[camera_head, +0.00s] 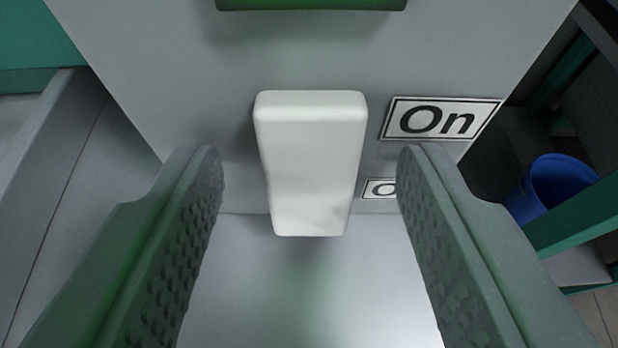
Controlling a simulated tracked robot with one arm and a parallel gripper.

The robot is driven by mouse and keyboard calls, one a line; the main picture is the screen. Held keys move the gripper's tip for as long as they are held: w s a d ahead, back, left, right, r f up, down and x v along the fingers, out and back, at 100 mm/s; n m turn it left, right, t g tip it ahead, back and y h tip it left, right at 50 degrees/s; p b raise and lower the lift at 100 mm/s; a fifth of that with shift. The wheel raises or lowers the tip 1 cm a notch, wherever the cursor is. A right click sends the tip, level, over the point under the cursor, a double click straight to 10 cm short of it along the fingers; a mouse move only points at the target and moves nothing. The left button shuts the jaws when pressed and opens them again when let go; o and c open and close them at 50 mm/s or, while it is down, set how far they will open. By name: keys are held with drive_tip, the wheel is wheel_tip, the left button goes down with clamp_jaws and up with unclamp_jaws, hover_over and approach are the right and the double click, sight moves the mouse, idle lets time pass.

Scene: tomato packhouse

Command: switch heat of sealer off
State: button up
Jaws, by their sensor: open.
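The sealer's white switch lever (311,160) stands out from a grey panel (215,75) in the middle of the view. A plate reading "On" (441,119) is to the right of its upper end. My gripper (305,165) is open, with one finger on each side of the lever. Gaps show between both fingers and the lever, and neither appears to touch it. The lever's mounting is hidden behind it.
A green part (310,4) shows on the panel at the top edge. A pale flat surface (310,290) lies below the panel. A blue bin (557,183) and green frame bars (580,215) are at the right. Grey and green structure (60,170) stands at the left.

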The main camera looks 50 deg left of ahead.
drive_tip(key=c, duration=1)
drive_tip(key=f+t+y+b, duration=0.1)
drive_tip(key=b, duration=0.2)
drive_tip(key=shift+s+d+f+b, duration=0.1)
drive_tip(key=shift+s+f+b, duration=0.05)
drive_tip(key=shift+b, duration=0.2)
drive_tip(key=shift+f+t+y+b, duration=0.1)
drive_tip(key=shift+t+y+b, duration=0.8)
drive_tip(key=shift+y+b, duration=0.2)
drive_tip(key=o, duration=1)
drive_tip(key=shift+d, duration=0.1)
